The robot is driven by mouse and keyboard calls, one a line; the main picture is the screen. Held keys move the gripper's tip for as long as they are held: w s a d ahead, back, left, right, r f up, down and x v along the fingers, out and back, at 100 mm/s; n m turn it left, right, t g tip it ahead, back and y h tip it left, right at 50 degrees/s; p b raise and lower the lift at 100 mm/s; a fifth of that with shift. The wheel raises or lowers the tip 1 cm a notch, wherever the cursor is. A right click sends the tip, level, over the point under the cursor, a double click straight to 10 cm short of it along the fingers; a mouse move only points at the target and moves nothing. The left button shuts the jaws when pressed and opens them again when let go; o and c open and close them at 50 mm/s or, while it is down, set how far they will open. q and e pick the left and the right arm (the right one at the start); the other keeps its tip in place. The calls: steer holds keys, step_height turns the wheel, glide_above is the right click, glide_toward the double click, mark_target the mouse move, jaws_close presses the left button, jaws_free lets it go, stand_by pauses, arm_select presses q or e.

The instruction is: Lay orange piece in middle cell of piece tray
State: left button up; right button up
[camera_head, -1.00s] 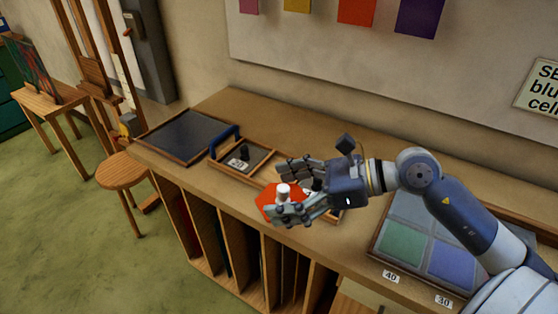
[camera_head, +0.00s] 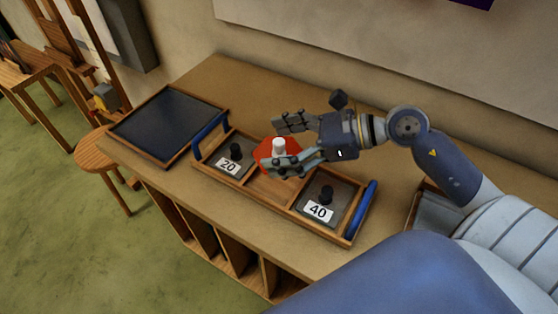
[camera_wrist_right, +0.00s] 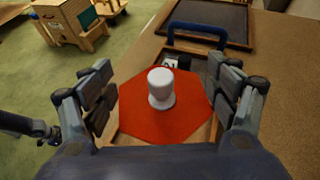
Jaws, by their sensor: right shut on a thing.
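The orange piece (camera_head: 282,158) is a flat orange-red plate with a white knob on top. My right gripper (camera_head: 285,143) is shut on it, with one finger at each side edge in the right wrist view (camera_wrist_right: 162,105). The piece tray (camera_head: 248,186) is a wooden tray with blue handles at both ends. Its left cell holds a grey piece marked 20 (camera_head: 235,158), its right cell a grey piece marked 40 (camera_head: 325,199). The piece is over the bare middle cell (camera_head: 272,187) and partly hides it; its height is hard to tell.
A dark framed panel (camera_head: 168,124) lies on the bench left of the tray. The wooden bench top (camera_head: 240,85) behind the tray is clear. A round stool (camera_head: 98,150) stands at the bench's left end. The wall rises behind the bench.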

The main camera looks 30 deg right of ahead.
mark_target(280, 154)
step_height(280, 154, down, 3)
steer(key=shift+f, duration=0.15)
step_height(280, 154, down, 2)
steer(key=shift+f, duration=0.75)
steer(key=shift+f+b, duration=0.5)
steer(key=o, duration=0.9)
steer(key=shift+c, duration=0.2)
arm_select(q)
steer(key=shift+s+a+f, duration=0.1)
steer(key=shift+s+f, duration=0.15)
steer(key=shift+s, duration=0.25)
steer(key=shift+s+a+f, duration=0.1)
steer(key=shift+s+f, duration=0.15)
steer(key=shift+s, duration=0.2)
steer(key=shift+w, duration=0.2)
arm_select(e)
steer(key=shift+f, duration=0.1)
